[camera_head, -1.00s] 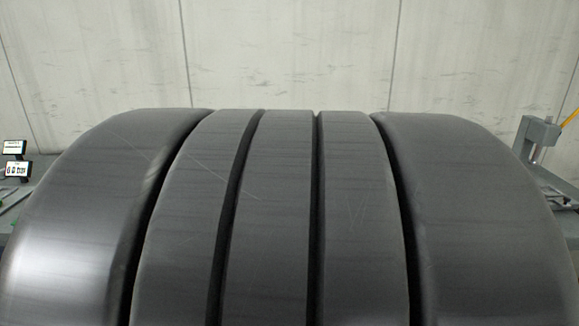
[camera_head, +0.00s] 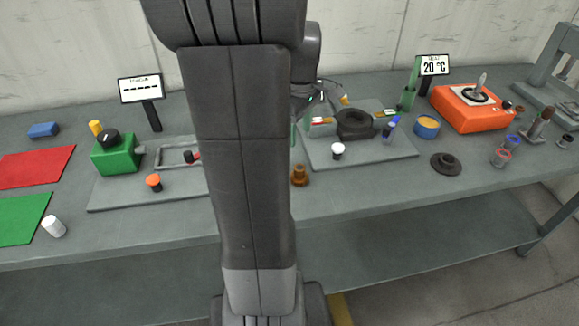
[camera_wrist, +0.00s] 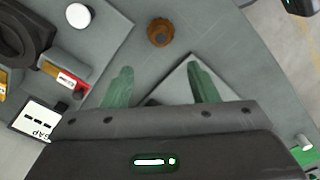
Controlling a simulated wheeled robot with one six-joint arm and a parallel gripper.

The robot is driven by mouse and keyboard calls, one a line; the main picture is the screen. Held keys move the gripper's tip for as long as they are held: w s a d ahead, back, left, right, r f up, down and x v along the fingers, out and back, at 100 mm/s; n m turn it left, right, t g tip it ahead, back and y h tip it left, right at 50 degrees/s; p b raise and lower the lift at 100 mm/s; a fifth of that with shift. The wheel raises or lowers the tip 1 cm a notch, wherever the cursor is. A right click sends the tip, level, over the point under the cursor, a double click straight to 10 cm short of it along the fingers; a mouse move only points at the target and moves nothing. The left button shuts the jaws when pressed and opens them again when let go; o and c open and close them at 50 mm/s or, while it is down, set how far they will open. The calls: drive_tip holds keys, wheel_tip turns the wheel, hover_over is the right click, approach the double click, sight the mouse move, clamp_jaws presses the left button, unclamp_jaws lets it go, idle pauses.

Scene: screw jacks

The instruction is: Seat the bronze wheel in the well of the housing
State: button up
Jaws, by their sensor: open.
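The bronze wheel (camera_head: 299,175) stands on the bench just right of my arm, in front of the gap between two grey boards. In the wrist view the bronze wheel (camera_wrist: 160,32) lies ahead of the fingertips, roughly centred between them and apart from them. My gripper (camera_wrist: 160,76) is open, its two green fingers spread with nothing held between them. In the head view my arm hides most of the gripper. A dark round housing (camera_head: 355,123) sits on the right-hand grey board; the wrist view shows part of the housing (camera_wrist: 22,40) at its left edge.
A white-topped knob (camera_head: 338,149) stands before the housing, with small colored parts beside it. A green box (camera_head: 116,153) and orange knob (camera_head: 154,181) are on the left board. A dark disc (camera_head: 446,163) and orange machine (camera_head: 466,107) stand right. Bare bench lies around the bronze wheel.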

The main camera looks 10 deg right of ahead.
drive_tip(key=f, duration=1.2)
drive_tip(key=shift+s+d+f, duration=0.1)
drive_tip(key=shift+s+f, duration=0.1)
